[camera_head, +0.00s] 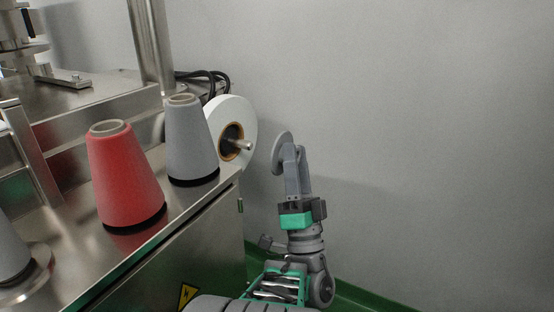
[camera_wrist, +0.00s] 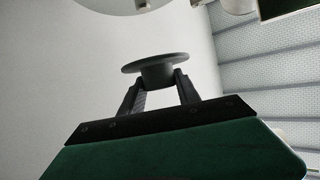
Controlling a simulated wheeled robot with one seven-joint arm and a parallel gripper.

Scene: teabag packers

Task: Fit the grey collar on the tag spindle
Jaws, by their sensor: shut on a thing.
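The grey collar (camera_head: 281,152) is a flanged disc held at the tip of my gripper (camera_head: 291,150). In the wrist view the collar (camera_wrist: 155,66) shows a wide thin flange and a narrower hub, with the fingers of my gripper (camera_wrist: 158,88) shut on the hub from both sides. The tag spindle (camera_head: 242,146) is a metal rod sticking out of the centre of a white tag roll (camera_head: 222,112) on the side of the machine. The collar is to the right of the spindle's end, apart from it, with a gap of wall between them in the head view.
A grey thread cone (camera_head: 190,140) and a red thread cone (camera_head: 124,175) stand on the steel machine top (camera_head: 190,212) left of my arm. Black cables (camera_head: 205,77) run behind the roll. The space right of my gripper, before the plain wall, is clear.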

